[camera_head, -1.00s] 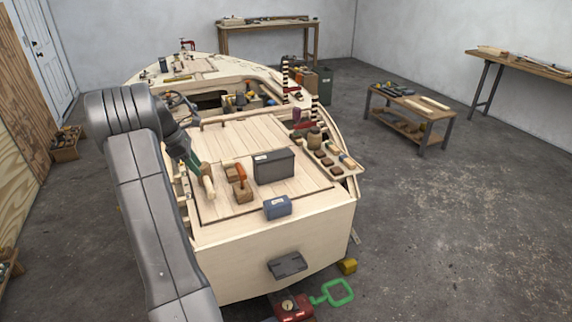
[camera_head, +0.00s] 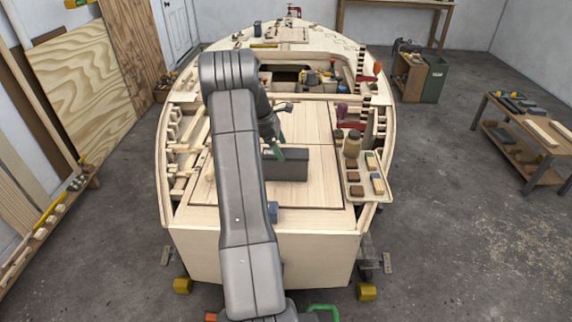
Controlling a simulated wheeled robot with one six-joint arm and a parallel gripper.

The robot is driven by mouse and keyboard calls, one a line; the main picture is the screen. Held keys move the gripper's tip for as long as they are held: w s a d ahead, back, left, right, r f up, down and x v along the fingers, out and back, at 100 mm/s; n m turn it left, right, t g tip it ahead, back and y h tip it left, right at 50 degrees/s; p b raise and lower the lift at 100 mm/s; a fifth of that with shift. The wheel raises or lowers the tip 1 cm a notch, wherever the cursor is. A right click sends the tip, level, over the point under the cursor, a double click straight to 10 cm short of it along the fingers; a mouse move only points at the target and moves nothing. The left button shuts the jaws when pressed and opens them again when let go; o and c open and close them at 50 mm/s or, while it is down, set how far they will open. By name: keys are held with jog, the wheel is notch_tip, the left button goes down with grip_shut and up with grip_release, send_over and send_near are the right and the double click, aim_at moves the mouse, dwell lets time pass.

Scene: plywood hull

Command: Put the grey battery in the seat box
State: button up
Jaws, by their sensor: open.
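The grey battery (camera_head: 290,165), a dark grey box, stands on the pale plank deck panel (camera_head: 318,190) near the near end of the hull. My gripper (camera_head: 274,153), with green fingertips, is at the battery's upper left edge in the picture. It is open and holds nothing. I cannot tell whether the fingers touch the battery or hang above it. My arm covers the deck to the left of the battery. I cannot clearly make out which part of the hull is the seat box.
A small blue box (camera_head: 273,211) shows partly behind my arm. A tray (camera_head: 360,200) with a jar (camera_head: 352,145) and several small blocks lies right of the battery. Farther forward is an open cockpit (camera_head: 310,80) with loose items. The deck just right of the battery is clear.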

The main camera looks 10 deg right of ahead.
aim_at(284, 152)
jog(key=p+x, duration=0.1)
jog(key=x, duration=0.4)
jog(key=shift+s+d+f+p, duration=0.2)
jog(key=shift+f+p, duration=0.05)
jog(key=shift+p, duration=0.05)
jog(key=shift+d+f, duration=0.1)
jog(key=shift+f, duration=0.35)
jog(key=shift+f, duration=0.25)
jog(key=shift+r, duration=0.1)
jog(key=c, duration=1.6)
